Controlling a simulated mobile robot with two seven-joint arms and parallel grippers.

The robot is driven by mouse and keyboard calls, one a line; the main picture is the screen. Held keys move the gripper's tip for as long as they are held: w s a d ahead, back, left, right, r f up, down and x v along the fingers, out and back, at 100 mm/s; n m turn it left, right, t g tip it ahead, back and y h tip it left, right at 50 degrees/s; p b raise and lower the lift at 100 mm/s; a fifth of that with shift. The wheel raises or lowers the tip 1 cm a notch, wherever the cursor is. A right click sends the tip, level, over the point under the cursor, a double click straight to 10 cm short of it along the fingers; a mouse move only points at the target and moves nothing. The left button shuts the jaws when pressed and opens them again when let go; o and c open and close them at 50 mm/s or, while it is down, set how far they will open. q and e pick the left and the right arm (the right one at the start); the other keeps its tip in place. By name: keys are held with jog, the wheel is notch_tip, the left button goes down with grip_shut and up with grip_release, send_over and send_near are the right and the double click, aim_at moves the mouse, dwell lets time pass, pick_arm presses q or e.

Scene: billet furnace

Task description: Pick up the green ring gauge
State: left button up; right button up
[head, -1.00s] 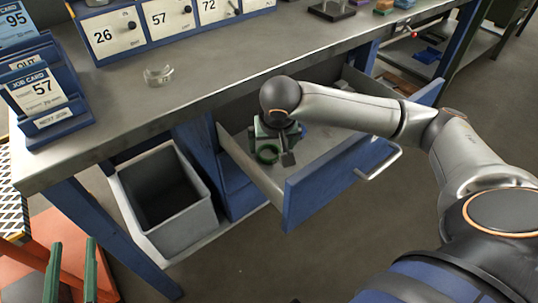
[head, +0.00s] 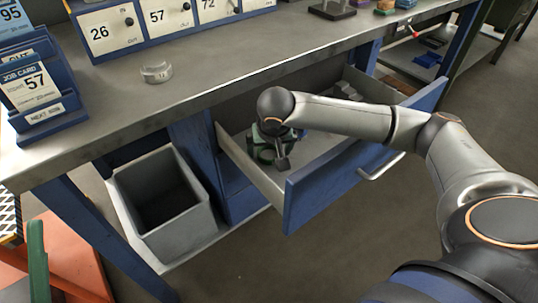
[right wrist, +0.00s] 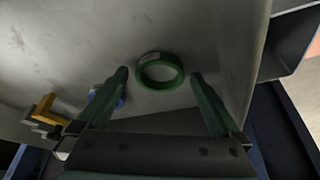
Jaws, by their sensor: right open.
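The green ring gauge (right wrist: 160,86) lies flat on the drawer floor in the right wrist view, with a small pale label on its rim. My right gripper (right wrist: 161,73) is open, its green fingers on either side of the ring in the picture; I cannot tell how far above it they are. In the head view my right gripper (head: 268,158) is inside the open drawer (head: 325,180) and hides most of the ring. One green finger of my left gripper (head: 38,262) shows at the lower left, and its other finger is out of view.
A blue ring (right wrist: 106,98) lies close by, partly behind one finger. A yellow piece (right wrist: 44,106) and grey blocks lie farther left. The drawer walls surround the hand. The workbench (head: 215,75) overhangs the drawer, and a grey bin (head: 165,200) stands left of it.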

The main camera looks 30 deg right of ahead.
jog(key=c, duration=1.4)
jog(key=shift+r, duration=0.1)
